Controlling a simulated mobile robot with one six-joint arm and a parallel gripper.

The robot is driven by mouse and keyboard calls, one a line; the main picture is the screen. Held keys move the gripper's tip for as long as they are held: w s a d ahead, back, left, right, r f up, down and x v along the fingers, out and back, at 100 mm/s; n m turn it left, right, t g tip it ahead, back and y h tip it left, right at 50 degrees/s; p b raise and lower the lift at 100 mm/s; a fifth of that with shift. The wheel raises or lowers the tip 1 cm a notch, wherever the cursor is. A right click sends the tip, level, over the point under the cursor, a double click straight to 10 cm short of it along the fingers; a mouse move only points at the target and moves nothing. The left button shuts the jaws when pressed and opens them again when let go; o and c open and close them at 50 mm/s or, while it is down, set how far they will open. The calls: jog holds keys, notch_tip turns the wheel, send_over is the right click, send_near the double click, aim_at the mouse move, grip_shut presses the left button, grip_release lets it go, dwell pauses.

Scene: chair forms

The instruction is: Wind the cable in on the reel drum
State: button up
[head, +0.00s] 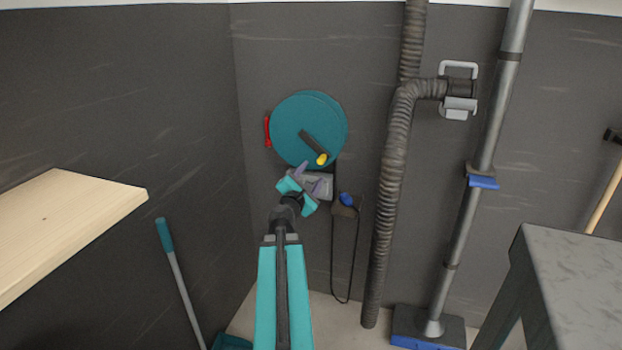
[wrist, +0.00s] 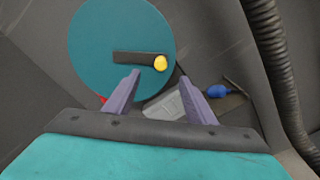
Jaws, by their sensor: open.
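The teal reel drum (head: 300,118) is mounted on the dark back wall, with a black crank arm and a yellow knob (head: 322,159) pointing down and right. In the wrist view the drum (wrist: 100,50) fills the upper left, and the yellow knob (wrist: 160,63) sits ahead of the jaws. My gripper (head: 304,173) is open and empty, just below the knob and apart from it; its two purple fingers (wrist: 160,85) show in the wrist view. The black cable (head: 332,255) hangs in a loop below the reel, with a blue plug (head: 346,199) near a small bracket.
A red lever (head: 267,131) is at the drum's left. A ribbed hose (head: 393,170) and a metal pipe (head: 470,190) stand to the right. A wooden shelf (head: 65,225) juts in at left and a grey table (head: 580,270) stands at right.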

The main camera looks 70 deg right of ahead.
aim_at(320, 162)
jog(key=shift+d, duration=0.1)
jog(key=shift+w+d, duration=0.15)
jog(key=shift+d, duration=2.85)
jog(key=shift+w+d, duration=0.15)
jog(key=shift+d, duration=2.8)
jog(key=c, duration=1)
jog(key=o, duration=0.4)
